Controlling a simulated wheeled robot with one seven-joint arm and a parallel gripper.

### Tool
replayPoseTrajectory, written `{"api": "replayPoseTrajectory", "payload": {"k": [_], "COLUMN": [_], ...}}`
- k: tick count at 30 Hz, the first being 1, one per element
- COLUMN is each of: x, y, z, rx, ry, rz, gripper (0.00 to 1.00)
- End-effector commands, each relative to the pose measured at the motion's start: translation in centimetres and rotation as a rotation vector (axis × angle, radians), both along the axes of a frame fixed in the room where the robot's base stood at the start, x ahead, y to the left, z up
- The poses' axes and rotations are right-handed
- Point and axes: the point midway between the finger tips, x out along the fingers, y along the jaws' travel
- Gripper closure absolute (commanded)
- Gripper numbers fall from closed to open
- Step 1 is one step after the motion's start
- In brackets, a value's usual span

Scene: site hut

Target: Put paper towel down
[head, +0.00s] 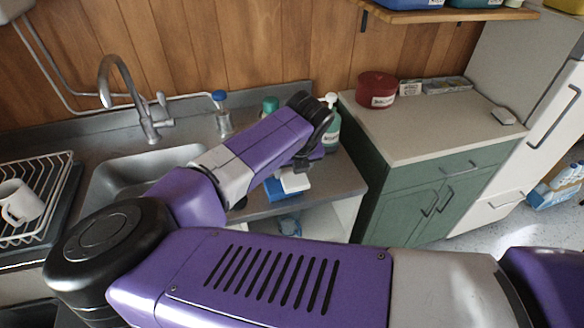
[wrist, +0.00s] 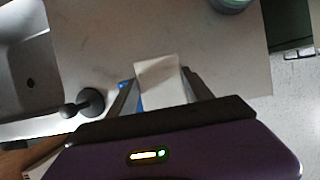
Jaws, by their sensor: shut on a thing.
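The paper towel (wrist: 160,82) is a pale, whitish piece between the two fingers of my gripper (wrist: 161,77) in the wrist view, with a bit of blue beside its left edge. My gripper is shut on it. In the head view, a white piece (head: 292,182) shows just below the end of my arm, over the front of the grey counter (head: 318,182), with blue next to it. My arm hides most of the gripper there. I cannot tell whether the towel touches the counter.
A sink (head: 128,172) with a tap and a dish rack (head: 30,190) with a white mug are at the left. Bottles, including a green one (head: 332,125), stand at the counter's back. A red tin (head: 377,90) sits on the green cabinet.

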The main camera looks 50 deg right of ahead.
Motion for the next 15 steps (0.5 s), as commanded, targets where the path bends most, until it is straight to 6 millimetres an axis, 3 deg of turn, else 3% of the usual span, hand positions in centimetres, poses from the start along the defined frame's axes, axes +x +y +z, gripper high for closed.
{"api": "replayPoseTrajectory", "payload": {"k": [15], "x": [0.0], "y": [0.0], "z": [-1.0], "rx": [0.001], "ry": [0.002], "rz": [0.001], "gripper": [0.73]}}
